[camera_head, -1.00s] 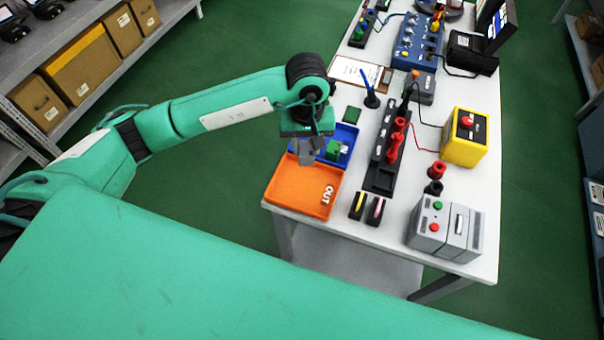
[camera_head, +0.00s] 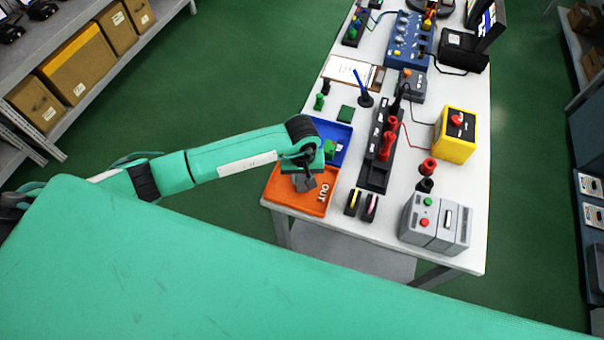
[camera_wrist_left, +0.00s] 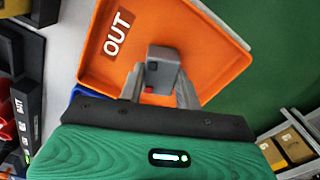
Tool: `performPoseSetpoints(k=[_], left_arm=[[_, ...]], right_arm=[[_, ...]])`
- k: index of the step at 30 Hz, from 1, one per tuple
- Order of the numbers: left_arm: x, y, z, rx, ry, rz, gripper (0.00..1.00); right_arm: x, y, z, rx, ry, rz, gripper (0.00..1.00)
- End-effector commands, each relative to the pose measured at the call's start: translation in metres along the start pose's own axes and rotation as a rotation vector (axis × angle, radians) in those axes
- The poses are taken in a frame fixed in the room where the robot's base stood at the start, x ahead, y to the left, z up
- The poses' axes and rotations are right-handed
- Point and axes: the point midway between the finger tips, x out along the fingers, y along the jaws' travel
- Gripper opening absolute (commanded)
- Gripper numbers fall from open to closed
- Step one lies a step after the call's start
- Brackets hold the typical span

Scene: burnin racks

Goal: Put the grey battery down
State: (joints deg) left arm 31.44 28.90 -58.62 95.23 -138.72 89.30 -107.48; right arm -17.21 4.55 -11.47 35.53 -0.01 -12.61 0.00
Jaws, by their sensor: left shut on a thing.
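My left gripper (camera_head: 304,183) is over the orange tray marked OUT (camera_head: 284,200), pointing down. In the left wrist view its two grey fingers (camera_wrist_left: 160,90) are shut on the grey battery (camera_wrist_left: 163,55), a dark grey block with a small red spot. The orange tray (camera_wrist_left: 215,50) lies behind the battery in that view. I cannot tell whether the battery touches the tray floor. In the head view the battery is small and hard to tell from the fingers. My right gripper is not in view.
A blue tray (camera_head: 340,135) with a green item adjoins the orange tray. Two small dark blocks (camera_head: 361,203), a black rack with red plugs (camera_head: 373,178) and a grey box with buttons (camera_head: 437,222) stand to the right. The table's front edge is close.

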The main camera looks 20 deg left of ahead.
Motion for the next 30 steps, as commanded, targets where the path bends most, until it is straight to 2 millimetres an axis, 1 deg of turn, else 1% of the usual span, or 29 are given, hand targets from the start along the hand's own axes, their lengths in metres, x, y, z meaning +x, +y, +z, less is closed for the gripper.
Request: performPoseSetpoints(k=[7,8,9,11,19,23,24,26,30], left_arm=[[0.004,0.0,0.0,0.0,0.001,0.0,0.07],[0.004,0.0,0.0,0.0,0.0,0.0,0.36],[0.003,0.0,0.0,0.0,0.0,0.0,0.44],[0.003,0.0,0.0,0.0,0.0,0.0,0.56],[0.002,0.0,0.0,0.0,0.0,0.0,0.56],[-0.003,0.0,0.0,0.0,-0.001,0.0,0.56],[-0.005,0.001,-0.001,0.0,0.002,0.002,0.56],[-0.014,0.001,-0.002,0.002,0.003,0.003,0.56],[-0.044,0.001,-0.002,0.001,0.005,0.003,0.56]], right_arm=[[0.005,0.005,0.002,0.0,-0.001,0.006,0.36],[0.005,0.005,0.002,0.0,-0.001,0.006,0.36],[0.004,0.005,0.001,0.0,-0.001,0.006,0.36],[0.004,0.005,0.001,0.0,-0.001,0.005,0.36],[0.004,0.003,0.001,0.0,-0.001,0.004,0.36],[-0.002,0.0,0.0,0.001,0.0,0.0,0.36],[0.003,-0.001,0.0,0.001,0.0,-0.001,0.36],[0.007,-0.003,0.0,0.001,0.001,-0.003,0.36],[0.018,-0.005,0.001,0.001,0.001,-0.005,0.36]])
